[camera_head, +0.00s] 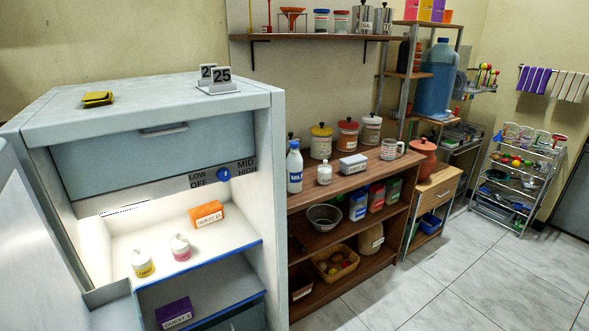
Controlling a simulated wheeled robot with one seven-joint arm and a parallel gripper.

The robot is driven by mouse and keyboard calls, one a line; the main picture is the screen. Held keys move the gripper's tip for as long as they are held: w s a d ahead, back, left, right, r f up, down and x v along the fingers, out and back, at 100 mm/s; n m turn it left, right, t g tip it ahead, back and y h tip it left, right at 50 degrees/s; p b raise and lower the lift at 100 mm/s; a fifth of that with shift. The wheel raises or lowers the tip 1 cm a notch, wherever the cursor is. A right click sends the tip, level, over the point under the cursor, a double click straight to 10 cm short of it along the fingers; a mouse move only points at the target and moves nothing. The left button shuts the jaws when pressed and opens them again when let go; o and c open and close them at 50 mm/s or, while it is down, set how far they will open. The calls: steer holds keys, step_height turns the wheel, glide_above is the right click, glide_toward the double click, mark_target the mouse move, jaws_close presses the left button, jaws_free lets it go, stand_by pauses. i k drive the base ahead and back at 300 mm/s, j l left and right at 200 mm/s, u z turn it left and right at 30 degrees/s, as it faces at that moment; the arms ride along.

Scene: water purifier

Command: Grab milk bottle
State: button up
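The milk bottle (294,169) is white with a blue cap and a blue label reading "MILK". It stands upright at the left front of the top of the brown wooden shelf unit (341,183), just right of the open fridge. Nothing covers it from this view. My gripper is not in view.
The open fridge (262,190) stands left of the bottle, its side wall close by. A small white jar (324,173) and lidded canisters (321,141) stand right of and behind the bottle. A wall shelf (310,38) hangs above. Tiled floor (430,280) at the right is clear.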

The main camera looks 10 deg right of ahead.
mark_target(293, 162)
steer(key=i+z, duration=0.2)
steer(key=i, duration=0.65)
steer(key=i+j+z, duration=0.25)
steer(key=i, duration=0.65)
steer(key=l, duration=0.1)
